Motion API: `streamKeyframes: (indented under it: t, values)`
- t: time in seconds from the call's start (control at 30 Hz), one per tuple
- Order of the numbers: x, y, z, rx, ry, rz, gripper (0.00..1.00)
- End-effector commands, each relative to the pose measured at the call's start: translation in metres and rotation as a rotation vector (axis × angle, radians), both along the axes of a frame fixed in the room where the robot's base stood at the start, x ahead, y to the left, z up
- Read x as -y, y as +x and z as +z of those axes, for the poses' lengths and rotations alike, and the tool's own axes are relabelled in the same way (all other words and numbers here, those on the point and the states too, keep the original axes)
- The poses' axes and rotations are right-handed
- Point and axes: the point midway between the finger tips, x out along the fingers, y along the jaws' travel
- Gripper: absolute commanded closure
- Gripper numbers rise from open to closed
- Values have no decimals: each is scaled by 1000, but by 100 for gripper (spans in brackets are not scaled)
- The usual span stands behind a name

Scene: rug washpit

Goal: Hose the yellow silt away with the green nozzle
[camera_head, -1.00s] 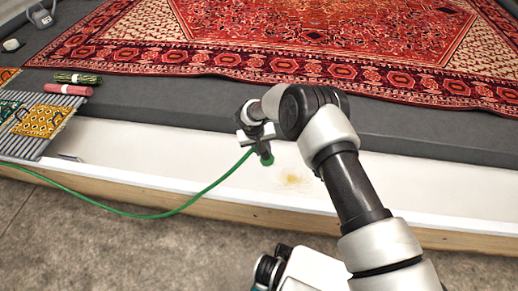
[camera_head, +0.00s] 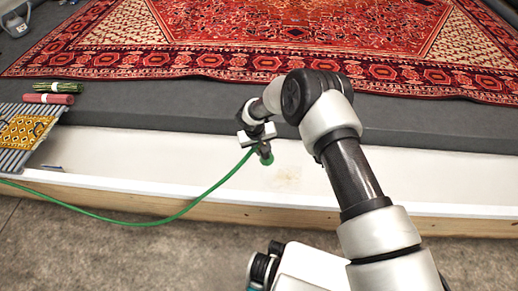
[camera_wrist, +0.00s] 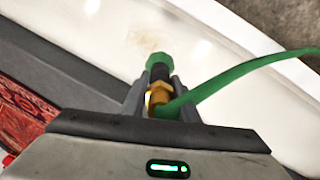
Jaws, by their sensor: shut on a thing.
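My gripper (camera_head: 262,148) is shut on the green nozzle (camera_head: 267,158) and holds it over the white trough (camera_head: 120,160). In the wrist view the green nozzle (camera_wrist: 159,61) sits between the fingers, with a brass fitting behind its green tip. No water stream can be made out.
A green hose (camera_head: 150,221) runs from the nozzle over the trough's wooden front edge to the left. A red patterned rug (camera_head: 300,50) lies on the grey platform behind. A slatted rack (camera_head: 14,158) with a yellow patterned piece, and two rolls, stand at left.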

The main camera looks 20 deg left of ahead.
Motion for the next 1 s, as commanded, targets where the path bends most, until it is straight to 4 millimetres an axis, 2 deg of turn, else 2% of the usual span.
streamKeyframes:
  t: [1.0]
  values:
    - [49, 15, 1, 1, 1, -1, 95]
